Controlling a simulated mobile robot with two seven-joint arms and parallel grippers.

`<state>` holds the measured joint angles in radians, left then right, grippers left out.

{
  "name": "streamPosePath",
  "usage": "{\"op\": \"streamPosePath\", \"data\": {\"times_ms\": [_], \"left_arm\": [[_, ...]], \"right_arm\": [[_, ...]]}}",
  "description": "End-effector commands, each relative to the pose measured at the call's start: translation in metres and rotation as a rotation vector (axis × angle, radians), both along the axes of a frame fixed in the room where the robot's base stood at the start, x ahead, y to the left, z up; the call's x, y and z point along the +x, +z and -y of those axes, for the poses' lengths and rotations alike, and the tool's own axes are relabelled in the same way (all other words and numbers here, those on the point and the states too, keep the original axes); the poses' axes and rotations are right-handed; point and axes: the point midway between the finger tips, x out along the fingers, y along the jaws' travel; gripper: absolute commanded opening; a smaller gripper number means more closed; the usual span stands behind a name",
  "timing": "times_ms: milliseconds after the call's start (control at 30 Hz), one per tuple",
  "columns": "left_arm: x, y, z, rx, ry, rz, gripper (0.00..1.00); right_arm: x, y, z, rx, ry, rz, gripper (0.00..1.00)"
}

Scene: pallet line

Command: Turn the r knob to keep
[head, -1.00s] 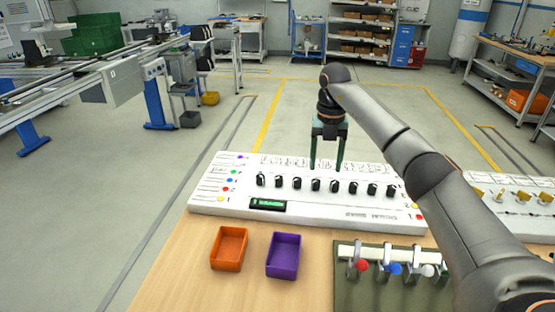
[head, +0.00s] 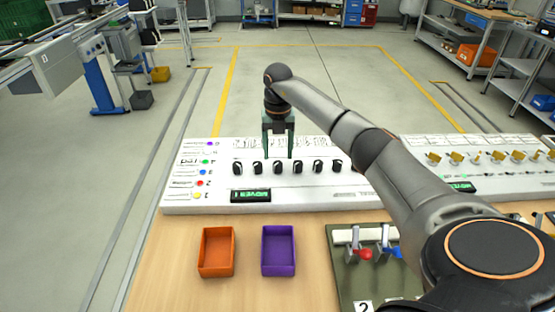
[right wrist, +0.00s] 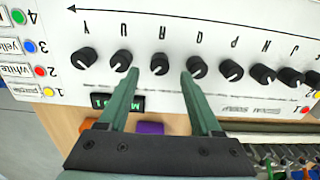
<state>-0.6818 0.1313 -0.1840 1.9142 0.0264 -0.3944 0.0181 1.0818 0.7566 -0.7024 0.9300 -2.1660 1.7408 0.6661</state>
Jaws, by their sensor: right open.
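The white panel (head: 290,190) stands on the wooden table and carries a row of black knobs. My right gripper (head: 278,157) is open over the third knob from the left (head: 277,167). In the right wrist view the fingertips (right wrist: 160,76) are on either side of that knob (right wrist: 159,64), apart from it; the letter by it looks like R but is small. I cannot tell whether the tips are down around the knob or just above it. A small display (head: 250,196) with green text is below the knobs. My left gripper is not in view.
An orange bin (head: 217,252) and a purple bin (head: 279,251) stand in front of the panel. A green board (head: 345,272) with red and blue levers is to their right. A second panel with yellow knobs (head: 455,158) is at the right, partly behind my arm.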

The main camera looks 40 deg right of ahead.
Motion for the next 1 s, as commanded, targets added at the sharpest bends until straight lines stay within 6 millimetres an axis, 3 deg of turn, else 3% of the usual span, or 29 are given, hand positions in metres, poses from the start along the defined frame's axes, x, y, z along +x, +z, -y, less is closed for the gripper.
{"op": "streamPosePath", "data": {"times_ms": [233, 633, 1000], "left_arm": [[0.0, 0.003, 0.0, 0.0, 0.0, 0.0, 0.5], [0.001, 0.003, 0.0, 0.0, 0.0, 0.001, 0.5], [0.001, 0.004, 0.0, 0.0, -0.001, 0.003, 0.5]], "right_arm": [[0.0, -0.033, 0.0, 0.001, 0.0, -0.002, 0.66], [0.0, -0.039, 0.0, 0.001, 0.0, 0.001, 0.64], [0.0, -0.039, 0.0, 0.001, 0.001, 0.001, 0.23]]}}
